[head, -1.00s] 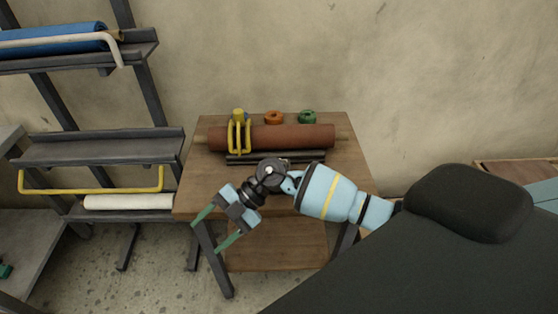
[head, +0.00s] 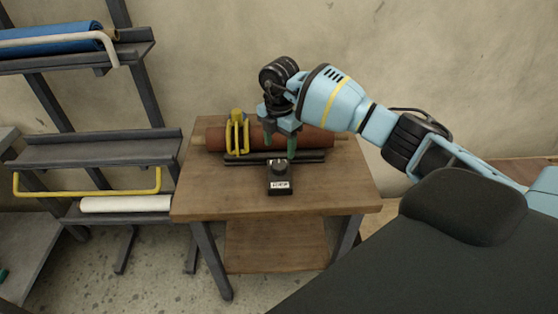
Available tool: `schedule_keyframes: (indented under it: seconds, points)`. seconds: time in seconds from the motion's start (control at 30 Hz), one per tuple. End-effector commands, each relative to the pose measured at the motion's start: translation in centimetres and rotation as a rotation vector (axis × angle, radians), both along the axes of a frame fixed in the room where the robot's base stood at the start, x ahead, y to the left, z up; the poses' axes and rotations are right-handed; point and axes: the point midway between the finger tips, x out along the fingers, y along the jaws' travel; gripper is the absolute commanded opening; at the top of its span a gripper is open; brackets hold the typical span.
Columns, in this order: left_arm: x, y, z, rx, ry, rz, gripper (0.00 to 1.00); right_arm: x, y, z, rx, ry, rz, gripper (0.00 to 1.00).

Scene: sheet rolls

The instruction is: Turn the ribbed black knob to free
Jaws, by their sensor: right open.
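The ribbed black knob (head: 279,168) sits on top of a small black box (head: 279,188) with a white label, on the wooden table (head: 225,200). The label is too small to read surely. My right gripper (head: 279,146) is open, pointing down above and just behind the knob in the picture, with one green fingertip on each side. I cannot tell its exact height over the knob. My left gripper is not in view.
A brown roll (head: 315,138) lies behind on a dark cradle (head: 240,158), with a yellow clamp (head: 237,135) around its left part. A rack (head: 100,150) with a blue roll (head: 50,38) and a white roll (head: 125,203) stands left. The table front is clear.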

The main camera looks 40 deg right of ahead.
Motion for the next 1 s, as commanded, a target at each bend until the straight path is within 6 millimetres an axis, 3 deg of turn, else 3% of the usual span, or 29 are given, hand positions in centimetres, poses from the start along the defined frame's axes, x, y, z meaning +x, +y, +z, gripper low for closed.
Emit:
schedule_keyframes:
  seconds: [0.2,0.4,0.8,1.0]
  points:
    - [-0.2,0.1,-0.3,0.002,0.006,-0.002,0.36,-0.1,0.1,-3.6,0.002,0.005,0.002,0.64]
    - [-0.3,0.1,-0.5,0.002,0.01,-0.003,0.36,-0.1,0.1,-5.9,0.002,0.003,0.003,0.64]
    - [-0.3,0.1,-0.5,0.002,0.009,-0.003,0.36,0.0,0.1,-6.6,0.002,0.0,0.003,0.64]
    - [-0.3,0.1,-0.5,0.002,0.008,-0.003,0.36,0.0,0.1,-6.6,0.002,-0.001,0.003,0.39]
